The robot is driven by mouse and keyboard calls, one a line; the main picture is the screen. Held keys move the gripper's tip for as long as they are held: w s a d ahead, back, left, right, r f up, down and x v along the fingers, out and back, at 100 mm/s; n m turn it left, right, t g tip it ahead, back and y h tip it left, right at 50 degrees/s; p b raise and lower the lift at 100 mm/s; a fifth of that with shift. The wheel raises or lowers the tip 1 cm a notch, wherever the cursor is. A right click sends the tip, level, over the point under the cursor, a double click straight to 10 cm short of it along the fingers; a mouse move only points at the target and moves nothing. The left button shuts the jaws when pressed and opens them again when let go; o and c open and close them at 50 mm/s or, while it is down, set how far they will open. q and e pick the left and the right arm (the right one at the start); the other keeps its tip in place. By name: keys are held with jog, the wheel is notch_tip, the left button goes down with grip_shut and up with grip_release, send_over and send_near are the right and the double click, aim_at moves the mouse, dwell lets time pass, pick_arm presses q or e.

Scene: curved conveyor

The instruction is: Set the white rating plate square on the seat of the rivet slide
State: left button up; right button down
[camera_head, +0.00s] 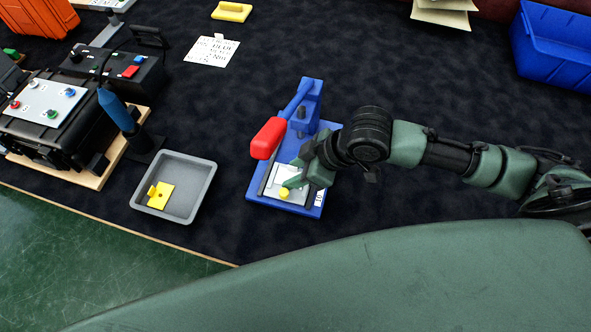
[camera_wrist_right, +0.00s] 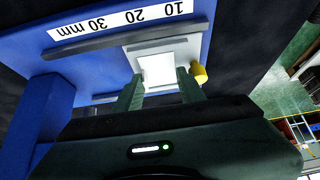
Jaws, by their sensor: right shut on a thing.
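The blue rivet press (camera_head: 303,108) with a red-handled lever (camera_head: 268,138) stands in the middle of the head view. Its pale rivet slide (camera_head: 296,196) with a yellow knob (camera_head: 284,191) lies on the blue base. My right gripper (camera_head: 296,172) is over the slide. In the right wrist view its green fingers (camera_wrist_right: 158,86) are shut on the white rating plate (camera_wrist_right: 158,69). The plate lies over the pale seat (camera_wrist_right: 136,50), its edges roughly in line with it. I cannot tell whether it touches the seat. My left gripper is not in view.
A grey tray (camera_head: 207,174) with a yellow piece (camera_head: 165,195) is left of the press. A black control box (camera_head: 44,105) and a blue-handled tool (camera_head: 116,108) are farther left. A printed sheet (camera_head: 212,51) lies behind. A blue bin (camera_head: 555,45) is at the far right.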

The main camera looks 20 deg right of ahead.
jog(key=c, duration=1.1)
grip_release()
jog(key=shift+c, duration=0.2)
jog(key=v, duration=1.2)
jog(key=shift+p, duration=0.4)
jog(key=shift+s, duration=0.1)
